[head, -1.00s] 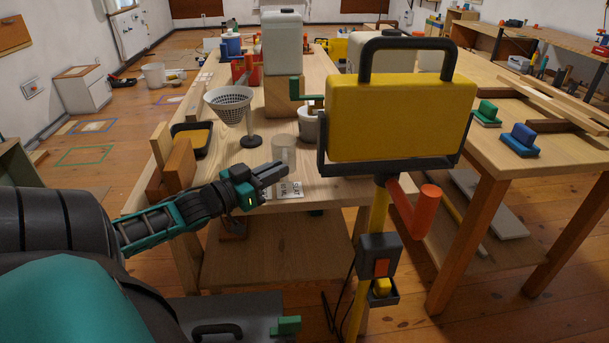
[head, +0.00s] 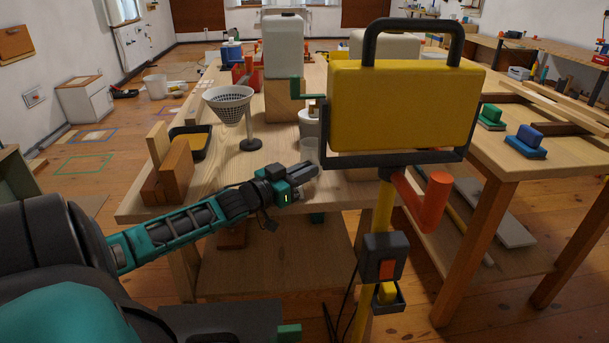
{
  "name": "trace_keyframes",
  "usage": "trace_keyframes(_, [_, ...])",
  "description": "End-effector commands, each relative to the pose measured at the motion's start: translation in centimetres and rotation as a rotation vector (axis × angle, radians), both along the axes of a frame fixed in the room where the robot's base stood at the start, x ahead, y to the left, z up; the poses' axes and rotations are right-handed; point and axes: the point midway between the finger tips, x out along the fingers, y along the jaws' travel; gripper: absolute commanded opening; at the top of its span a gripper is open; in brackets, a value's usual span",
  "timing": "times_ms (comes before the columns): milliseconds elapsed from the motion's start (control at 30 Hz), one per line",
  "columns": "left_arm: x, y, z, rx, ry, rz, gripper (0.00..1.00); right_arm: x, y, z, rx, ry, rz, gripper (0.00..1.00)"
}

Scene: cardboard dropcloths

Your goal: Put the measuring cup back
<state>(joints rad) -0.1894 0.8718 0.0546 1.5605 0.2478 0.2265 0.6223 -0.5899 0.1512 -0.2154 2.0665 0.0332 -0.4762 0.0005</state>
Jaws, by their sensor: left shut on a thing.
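The measuring cup (head: 310,150) looks like a small clear, pale cup. It stands out just beyond the fingertips of my left gripper (head: 308,170), near the front edge of the wooden table (head: 225,180). My left gripper is shut on the cup, with its fingers partly hiding the cup's lower part. I cannot tell whether the cup touches the table top. A white printed card lies under the gripper and is mostly hidden by it. My right gripper is not in view.
A yellow work lamp (head: 400,105) on a stand rises close to the cup's right. Behind the cup are a pale pot (head: 308,128) and a grey dispenser (head: 283,45) on a wooden block. A white strainer (head: 228,105) on a stand and wooden blocks (head: 170,172) are left.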

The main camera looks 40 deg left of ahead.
Motion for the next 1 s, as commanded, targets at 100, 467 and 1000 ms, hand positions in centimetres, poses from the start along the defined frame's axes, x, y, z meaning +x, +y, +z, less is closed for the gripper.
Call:
trace_keyframes(100, [0.0,0.0,0.2,0.0,0.0,0.0,0.0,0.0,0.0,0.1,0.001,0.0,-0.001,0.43])
trace_keyframes(467, [0.0,0.0,-0.1,0.0,0.001,0.0,0.33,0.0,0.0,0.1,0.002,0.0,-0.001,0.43])
trace_keyframes(1000, [-1.6,0.1,0.1,-0.003,0.004,0.001,0.38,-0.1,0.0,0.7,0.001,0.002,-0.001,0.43])
